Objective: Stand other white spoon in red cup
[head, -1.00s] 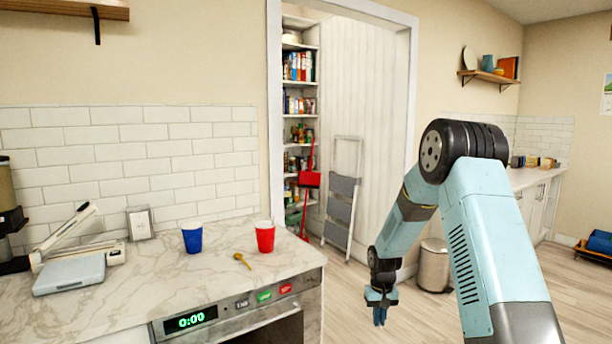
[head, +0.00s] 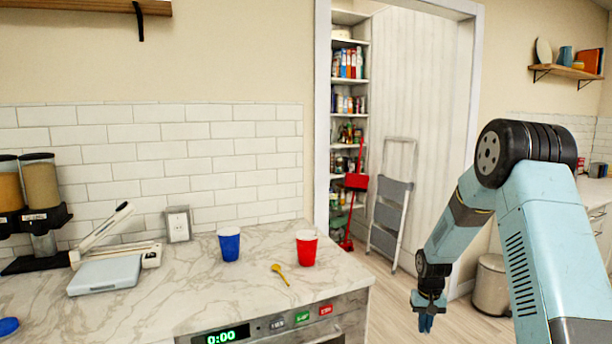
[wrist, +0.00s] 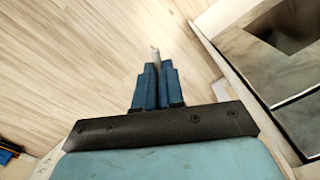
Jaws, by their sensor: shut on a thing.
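The red cup (head: 306,250) stands upright on the marble counter, near its right end. My gripper (head: 427,318) hangs over the floor, to the right of the counter and lower in the picture than the cup, well apart from it. In the wrist view my gripper (wrist: 156,72) has its blue fingers closed on a thin pale thing, the white spoon (wrist: 154,51). Only a short piece of the spoon sticks out past the fingertips; the rest is hidden. I cannot make out the spoon in the head view. The inside of the red cup is not visible.
A blue cup (head: 229,246) stands left of the red cup. A yellow spoon (head: 280,274) lies on the counter (head: 190,300) in front of them. A scale (head: 105,275) and dispensers (head: 40,205) are further left. The counter's front edge holds a panel with a clock.

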